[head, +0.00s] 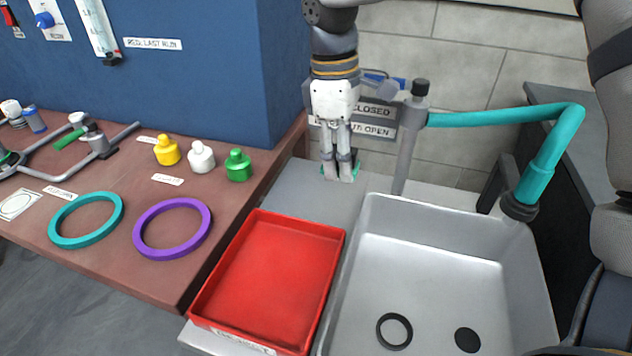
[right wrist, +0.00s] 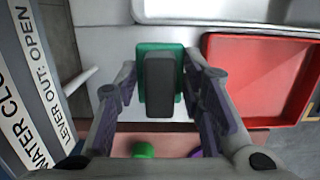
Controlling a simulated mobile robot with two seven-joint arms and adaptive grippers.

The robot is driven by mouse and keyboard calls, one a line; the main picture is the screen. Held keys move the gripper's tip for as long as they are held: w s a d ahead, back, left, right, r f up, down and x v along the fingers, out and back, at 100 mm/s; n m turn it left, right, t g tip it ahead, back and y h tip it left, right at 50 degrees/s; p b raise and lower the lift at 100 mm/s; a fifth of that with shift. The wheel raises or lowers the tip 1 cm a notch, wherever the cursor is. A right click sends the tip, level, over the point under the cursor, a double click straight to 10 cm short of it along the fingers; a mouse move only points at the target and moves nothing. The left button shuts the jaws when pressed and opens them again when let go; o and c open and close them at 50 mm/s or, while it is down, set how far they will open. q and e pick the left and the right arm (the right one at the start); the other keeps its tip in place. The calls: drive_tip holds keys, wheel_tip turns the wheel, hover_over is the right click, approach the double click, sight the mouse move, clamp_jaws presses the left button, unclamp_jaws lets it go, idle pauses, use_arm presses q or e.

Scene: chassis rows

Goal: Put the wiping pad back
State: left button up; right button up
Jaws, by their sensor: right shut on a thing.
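My right gripper (head: 338,172) points down over the grey counter (head: 310,195) behind the red tray, left of the sink post. It is shut on the wiping pad, a green pad (right wrist: 147,65) with a dark grey block handle (right wrist: 160,85), seen between the fingers in the right wrist view. In the head view only small green edges of the pad show beside the fingertips. The pad is at or just above the counter; I cannot tell if it touches. My left gripper is not in view.
The red tray (head: 265,275) is empty. The grey sink (head: 440,260) holds a black ring (head: 394,331). A post (head: 406,140) with a teal spout (head: 480,118) stands close right of my gripper. Bottles (head: 238,165) and rings (head: 172,229) are on the brown bench.

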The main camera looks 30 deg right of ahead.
drive_tip(key=b, duration=0.1)
hover_over(317, 196)
drive_tip(key=s, duration=0.1)
wheel_tip(317, 196, down, 6)
drive_tip(key=shift+d+r, duration=0.1)
drive_tip(key=shift+w+f, duration=0.2)
drive_tip(key=shift+w, duration=0.1)
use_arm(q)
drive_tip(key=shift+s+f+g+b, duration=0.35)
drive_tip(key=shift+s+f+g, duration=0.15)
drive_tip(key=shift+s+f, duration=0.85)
use_arm(e)
drive_tip(key=shift+w+f, duration=0.2)
drive_tip(key=shift+f, duration=0.7)
drive_tip(key=shift+w+f, duration=0.15)
drive_tip(key=shift+f, duration=0.7)
drive_tip(key=shift+f, duration=0.15)
drive_tip(key=o, duration=1.1)
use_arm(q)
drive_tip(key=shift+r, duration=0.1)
use_arm(e)
wheel_tip(317, 196, up, 12)
drive_tip(key=w+a, duration=0.1)
